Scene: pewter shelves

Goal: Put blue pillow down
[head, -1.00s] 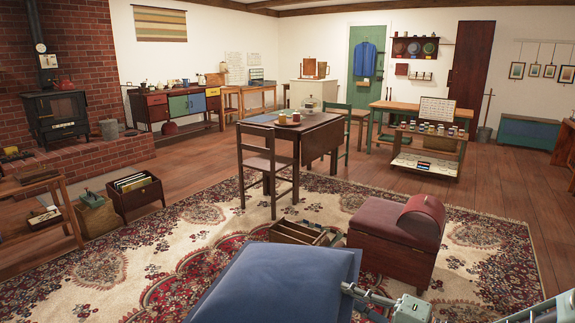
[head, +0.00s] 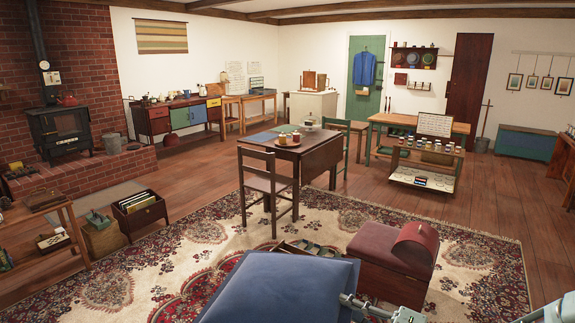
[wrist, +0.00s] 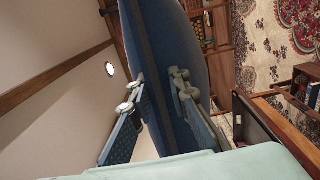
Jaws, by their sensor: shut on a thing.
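The blue pillow (head: 280,290) is a dark blue square cushion. It is held up at the bottom centre of the head view, in front of the rug. My gripper (wrist: 160,112) is shut on the pillow, with one finger on each side of it in the wrist view. There the pillow (wrist: 165,50) rises between the fingers as a thick blue slab. In the head view only part of my gripper (head: 352,300) shows at the pillow's right edge. The pillow's lower part is cut off by the frame.
A red-brown padded chest (head: 385,270) with a rounded red box (head: 415,245) stands right of the pillow. A divided wooden tray (head: 300,247) lies behind the pillow. A table (head: 300,150) and chair (head: 268,190) stand beyond. The patterned rug (head: 130,270) has bare room at left.

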